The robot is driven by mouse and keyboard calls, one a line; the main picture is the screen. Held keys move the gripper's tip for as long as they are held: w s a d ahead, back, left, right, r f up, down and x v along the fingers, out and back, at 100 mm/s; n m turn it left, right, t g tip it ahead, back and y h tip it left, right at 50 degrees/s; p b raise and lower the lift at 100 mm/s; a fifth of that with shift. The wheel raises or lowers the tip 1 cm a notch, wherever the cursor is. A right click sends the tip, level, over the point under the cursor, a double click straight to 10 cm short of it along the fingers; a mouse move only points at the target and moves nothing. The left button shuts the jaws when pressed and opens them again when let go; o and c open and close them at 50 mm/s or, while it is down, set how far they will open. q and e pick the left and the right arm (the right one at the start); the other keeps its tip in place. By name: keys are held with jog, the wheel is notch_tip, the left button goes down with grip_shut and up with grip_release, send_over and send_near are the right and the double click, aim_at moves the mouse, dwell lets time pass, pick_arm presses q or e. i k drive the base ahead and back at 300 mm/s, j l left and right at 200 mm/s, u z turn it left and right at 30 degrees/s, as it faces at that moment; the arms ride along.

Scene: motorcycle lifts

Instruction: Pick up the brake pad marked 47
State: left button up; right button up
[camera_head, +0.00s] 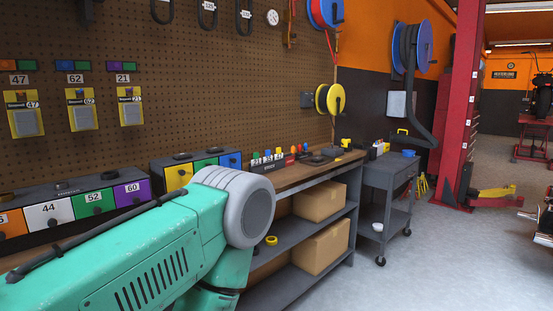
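The brake pad marked 47 (26,123) is a grey pad in a yellow pack hanging on the brown pegboard at the far left. A teal arm of mine with a grey round joint crosses the lower left, below the packs. Neither gripper's fingers are in view.
Coloured drawers (48,215) numbered 44, 52 and 60 stand below the pads, partly behind my arm. The workbench (310,178) holds small tools and has cardboard boxes (320,202) underneath. A grey cart (385,178) stands right of it. The floor (440,260) at the lower right is clear.

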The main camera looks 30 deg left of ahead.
aim_at(185, 156)
jog(key=i+u, duration=0.45)
jog(key=i+l+u, duration=0.3)
jog(key=i+u, duration=0.2)
